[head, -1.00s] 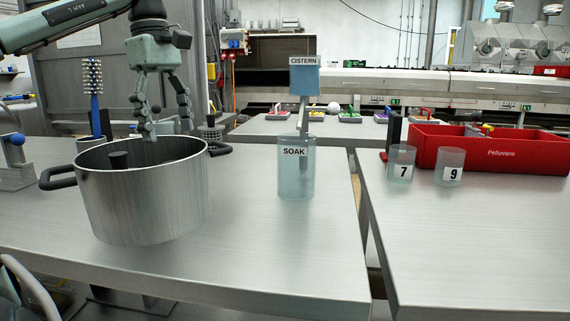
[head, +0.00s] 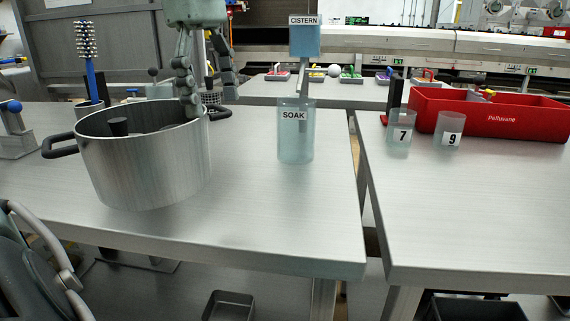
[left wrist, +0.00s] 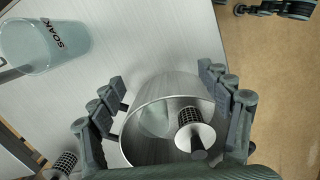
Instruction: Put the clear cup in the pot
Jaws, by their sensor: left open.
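The steel pot (head: 145,170) stands on the left table. A pale, clear round thing (left wrist: 156,118) lies inside it in the left wrist view; it looks like a clear cup, mostly seen through the opening. A dark-handled mesh tool (left wrist: 190,128) is in the pot too. My left gripper (head: 210,98) is open and empty above the pot's right rim, one finger over the opening and the other past the rim. In the left wrist view the gripper's fingers (left wrist: 163,80) spread on both sides of the pot.
A clear SOAK container (head: 295,145) stands right of the pot, a CISTERN sign (head: 304,40) above it. Clear cups 7 (head: 400,125) and 9 (head: 449,130) stand by the red Pelluvane tray (head: 490,118). A blue-handled brush (head: 90,75) stands behind the pot. The front tabletop is clear.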

